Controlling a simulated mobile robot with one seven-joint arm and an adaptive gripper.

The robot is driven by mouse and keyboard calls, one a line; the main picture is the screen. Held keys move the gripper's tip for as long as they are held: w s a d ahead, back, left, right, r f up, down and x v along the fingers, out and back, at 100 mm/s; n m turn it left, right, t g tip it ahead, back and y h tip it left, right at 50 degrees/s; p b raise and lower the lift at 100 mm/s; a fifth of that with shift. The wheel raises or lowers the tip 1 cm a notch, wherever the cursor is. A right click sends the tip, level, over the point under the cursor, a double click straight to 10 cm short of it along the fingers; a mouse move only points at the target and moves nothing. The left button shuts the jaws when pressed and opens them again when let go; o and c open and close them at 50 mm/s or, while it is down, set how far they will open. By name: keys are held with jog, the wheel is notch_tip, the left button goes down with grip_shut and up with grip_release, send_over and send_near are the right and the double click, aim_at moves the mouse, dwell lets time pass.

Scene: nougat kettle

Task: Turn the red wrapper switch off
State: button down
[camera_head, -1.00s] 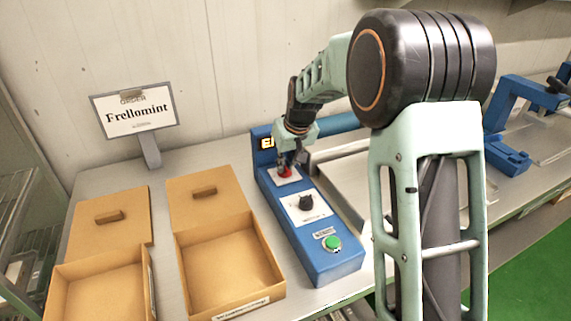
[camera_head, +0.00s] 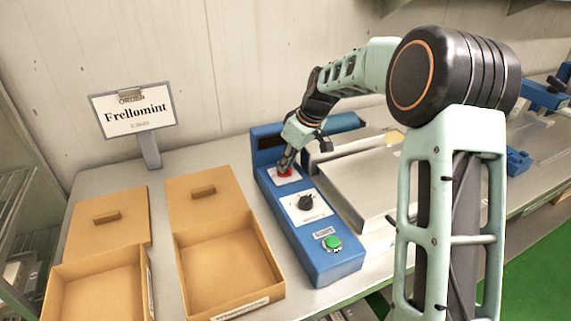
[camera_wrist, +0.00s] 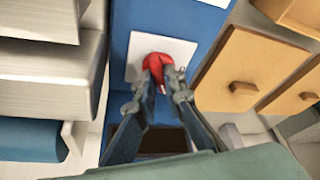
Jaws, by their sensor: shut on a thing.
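The red wrapper switch (camera_head: 285,171) sits on a white plate at the far end of the blue control panel (camera_head: 318,258). In the wrist view the red switch (camera_wrist: 157,66) shows between and beyond my fingertips. My gripper (camera_head: 284,163) reaches down onto it from the right, tilted, and is shut on it. My gripper also shows in the wrist view (camera_wrist: 162,82). The fingers hide part of the switch. The dark display window (camera_head: 270,141) behind the switch shows no lit letters.
A black knob (camera_head: 306,202) and a green button (camera_head: 331,243) are nearer on the panel. Two open cardboard boxes (camera_head: 276,272) stand to the left. An order sign (camera_head: 134,110) reads "Frellomint". A metal machine (camera_head: 365,180) stands close on the right.

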jog(key=n+g+p, duration=0.1)
jog(key=n, duration=0.1)
jog(key=n+g+y+p, duration=0.1)
jog(key=n, duration=0.2)
jog(key=shift+w+r+n, duration=0.15)
jog(key=shift+w+n, duration=0.05)
jog(key=shift+n, duration=0.1)
jog(key=n+p, duration=0.1)
jog(key=n, duration=0.1)
jog(key=n+g+p, duration=0.1)
jog(key=n+p, duration=0.1)
jog(key=shift+w+g, duration=0.1)
jog(key=shift+g, duration=0.2)
jog(key=shift+n+g+h+p, duration=0.35)
jog(key=shift+n+p, duration=0.35)
jog(key=shift+n, duration=0.5)
jog(key=c, duration=2)
grip_release()
jog(key=v, duration=1.1)
jog(key=shift+w+d+r, duration=0.25)
jog(key=shift+d, duration=0.05)
